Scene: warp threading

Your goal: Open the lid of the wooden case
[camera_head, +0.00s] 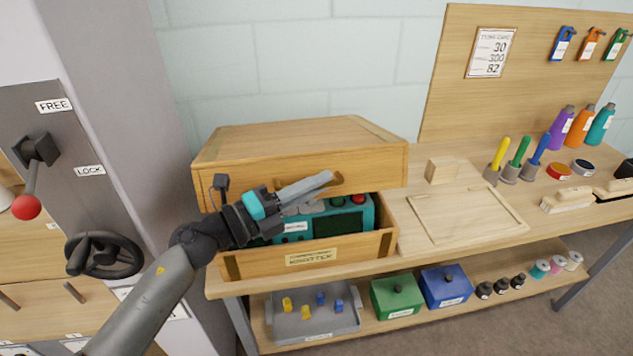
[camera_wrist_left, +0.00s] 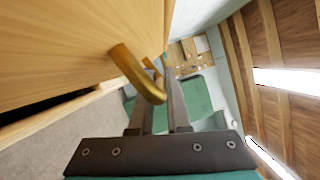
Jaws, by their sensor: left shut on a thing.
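The wooden case (camera_head: 245,266) stands on the left part of the workbench, with a name label on its front. Its lid (camera_head: 290,140) is partly raised, with a gap at the front. A teal device (camera_head: 366,209) with a dark screen and red and green buttons shows inside. My left gripper (camera_head: 322,183) is in front of the lid, shut on its brass handle (camera_head: 338,181). In the left wrist view the curved brass handle (camera_wrist_left: 140,75) is at the fingers, beside the lid's wood (camera_wrist_left: 75,45). My arm hides part of the case's left interior. My right gripper is not in view.
A lever (camera_head: 30,180) and handwheel (camera_head: 104,255) are at left.

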